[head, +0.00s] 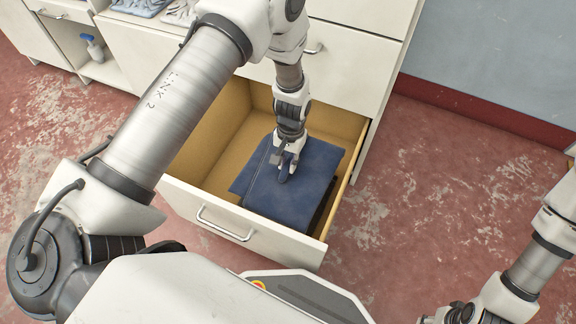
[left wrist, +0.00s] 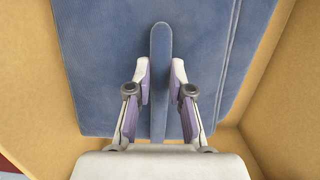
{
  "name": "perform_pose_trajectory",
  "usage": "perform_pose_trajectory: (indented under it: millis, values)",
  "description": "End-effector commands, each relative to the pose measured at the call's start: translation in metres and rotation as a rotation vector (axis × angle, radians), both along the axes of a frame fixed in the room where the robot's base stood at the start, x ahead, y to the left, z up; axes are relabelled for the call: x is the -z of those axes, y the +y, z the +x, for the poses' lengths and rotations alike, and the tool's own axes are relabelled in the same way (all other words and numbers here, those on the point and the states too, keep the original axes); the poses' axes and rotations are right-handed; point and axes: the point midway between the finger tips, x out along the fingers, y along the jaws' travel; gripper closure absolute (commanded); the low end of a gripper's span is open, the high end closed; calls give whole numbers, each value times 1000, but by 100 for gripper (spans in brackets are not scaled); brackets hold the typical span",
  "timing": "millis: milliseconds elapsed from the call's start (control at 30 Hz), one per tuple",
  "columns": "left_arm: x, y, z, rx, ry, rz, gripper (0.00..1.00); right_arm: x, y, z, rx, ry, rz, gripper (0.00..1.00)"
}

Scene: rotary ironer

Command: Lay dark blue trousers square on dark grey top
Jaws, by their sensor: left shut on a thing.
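The dark blue trousers (head: 290,200) lie folded in an open drawer, turned a little against its walls. In the left wrist view the blue cloth (left wrist: 100,60) fills most of the picture, with a narrow raised fold standing between the fingers. My left gripper (head: 285,172) reaches down into the drawer from above. In the left wrist view its purple-padded fingers (left wrist: 162,85) are shut on that fold. A dark edge (head: 322,212) shows under the trousers at the right; I cannot tell if it is the dark grey top. My right gripper (head: 455,314) is at the bottom right, partly cut off.
The wooden drawer has a white front (head: 240,226) with a bar handle. Its walls stand close around the cloth; bare drawer floor shows at the left. A spray bottle (head: 93,48) stands on a shelf at the upper left. The red floor (head: 450,170) at right is clear.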

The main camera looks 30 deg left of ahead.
Motion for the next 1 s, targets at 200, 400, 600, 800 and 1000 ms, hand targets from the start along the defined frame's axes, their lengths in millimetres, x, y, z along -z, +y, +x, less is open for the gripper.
perform_pose_trajectory:
  millis: [200, 400, 600, 800, 1000]
  values:
    - [-3, 0, 0, 0, 0, 0, 100, -3, 0, 0, 0, 0, 0, 60]
    - [5, 0, -3, 1, -1, 1, 100, -5, 0, 0, 0, -1, 0, 60]
    - [28, 0, -3, 1, 0, 1, 100, 8, 0, 0, 0, 0, 0, 60]
    - [51, 0, -3, 1, 0, 1, 100, 19, 0, 0, 0, 0, 0, 60]
    - [74, 0, -3, 1, 0, 1, 100, 32, 0, 0, 0, 0, 0, 60]
